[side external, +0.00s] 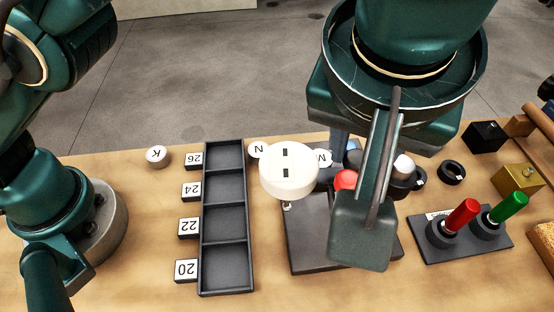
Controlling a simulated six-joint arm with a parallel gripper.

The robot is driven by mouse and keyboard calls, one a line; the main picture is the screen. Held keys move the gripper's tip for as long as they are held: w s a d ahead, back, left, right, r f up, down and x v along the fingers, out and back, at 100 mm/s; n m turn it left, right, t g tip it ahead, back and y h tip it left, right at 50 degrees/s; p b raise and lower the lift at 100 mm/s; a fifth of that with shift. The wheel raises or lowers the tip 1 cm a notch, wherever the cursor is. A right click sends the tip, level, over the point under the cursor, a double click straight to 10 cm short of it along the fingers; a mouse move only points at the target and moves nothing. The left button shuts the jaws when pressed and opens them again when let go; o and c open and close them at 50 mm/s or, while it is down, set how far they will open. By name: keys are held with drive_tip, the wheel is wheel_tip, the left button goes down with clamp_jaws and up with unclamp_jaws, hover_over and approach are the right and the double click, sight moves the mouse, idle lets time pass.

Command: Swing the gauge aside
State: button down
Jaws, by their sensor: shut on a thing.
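A white round disc with two dark marks (289,170), which looks like the gauge, sits above the left part of a dark base plate (308,232). My gripper (362,215) points down over the right part of this plate, just right of the disc. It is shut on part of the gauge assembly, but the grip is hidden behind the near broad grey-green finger. A red knob (345,180) shows just left of the finger, and a white knob (404,166) shows to its right. Small white N discs (258,150) lie beside the gauge.
A black tray with several compartments (250,215) and number tags stands left of the plate. A white K disc (157,156) lies farther left. A panel with red and green handles (432,252), a black ring (452,172) and a brass block (519,180) are at right.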

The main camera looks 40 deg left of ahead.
drive_tip(key=c, duration=0.6)
unclamp_jaws()
drive_tip(key=shift+a, duration=0.1)
